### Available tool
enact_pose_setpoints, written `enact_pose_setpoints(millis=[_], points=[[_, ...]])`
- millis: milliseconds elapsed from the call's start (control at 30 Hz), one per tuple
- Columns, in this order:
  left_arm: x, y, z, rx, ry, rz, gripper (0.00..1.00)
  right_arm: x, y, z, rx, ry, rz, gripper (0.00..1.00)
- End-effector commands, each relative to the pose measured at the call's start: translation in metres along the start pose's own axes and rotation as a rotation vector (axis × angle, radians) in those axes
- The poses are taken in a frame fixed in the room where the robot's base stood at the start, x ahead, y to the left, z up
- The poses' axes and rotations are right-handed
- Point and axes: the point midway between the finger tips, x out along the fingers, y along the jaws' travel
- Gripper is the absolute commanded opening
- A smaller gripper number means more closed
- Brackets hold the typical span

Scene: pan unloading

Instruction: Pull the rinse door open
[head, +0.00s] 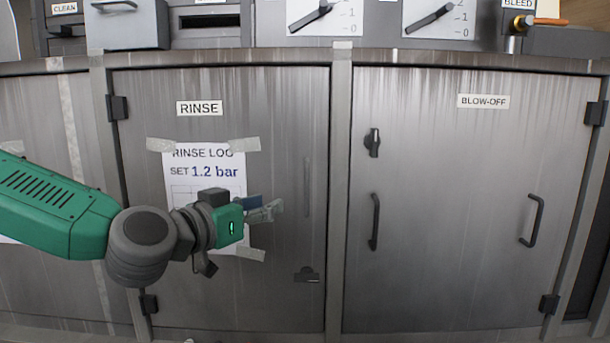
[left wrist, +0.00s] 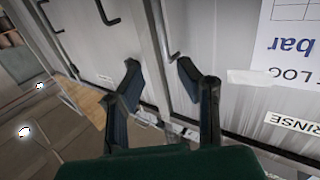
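The rinse door (head: 270,130) is a shut, grey metal panel under a RINSE label (head: 199,108). Its hinges (head: 118,107) are on the left edge. A thin upright bar handle (head: 306,187) is near its right edge, faint against the metal. A dark latch (head: 307,275) sits lower down. My left gripper (head: 273,209) is in front of the door, a little left of the handle and apart from it. In the left wrist view its two fingers (left wrist: 158,68) are spread with nothing between them; a dark rod, apparently the handle (left wrist: 173,35), shows beyond them. My right gripper is not in view.
The blow-off door (head: 450,270) is to the right, shut, with two dark handles (head: 375,222) and a latch (head: 372,142). A post (head: 340,180) stands between the doors. A taped rinse log sheet (head: 205,180) is behind my left wrist. Gauges and boxes line the top.

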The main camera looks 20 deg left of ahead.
Motion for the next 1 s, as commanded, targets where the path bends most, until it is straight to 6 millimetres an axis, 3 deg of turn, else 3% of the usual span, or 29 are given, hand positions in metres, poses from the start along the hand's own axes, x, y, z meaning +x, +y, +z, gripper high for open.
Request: enact_pose_setpoints(millis=[33,133,267,700,1000], points=[[-0.002,-0.004,-0.015,0.005,0.028,-0.008,0.31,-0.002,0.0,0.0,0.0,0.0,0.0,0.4],[0.001,-0.006,-0.025,0.016,0.049,-0.013,0.31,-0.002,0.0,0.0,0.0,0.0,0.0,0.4],[0.015,-0.006,-0.024,0.018,0.047,-0.013,0.31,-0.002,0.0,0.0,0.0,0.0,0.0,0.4],[0.103,-0.008,-0.028,0.014,0.046,-0.013,0.31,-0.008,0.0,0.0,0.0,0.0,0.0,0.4],[0.132,-0.008,-0.029,0.014,0.047,-0.012,0.31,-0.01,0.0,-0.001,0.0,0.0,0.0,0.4]])
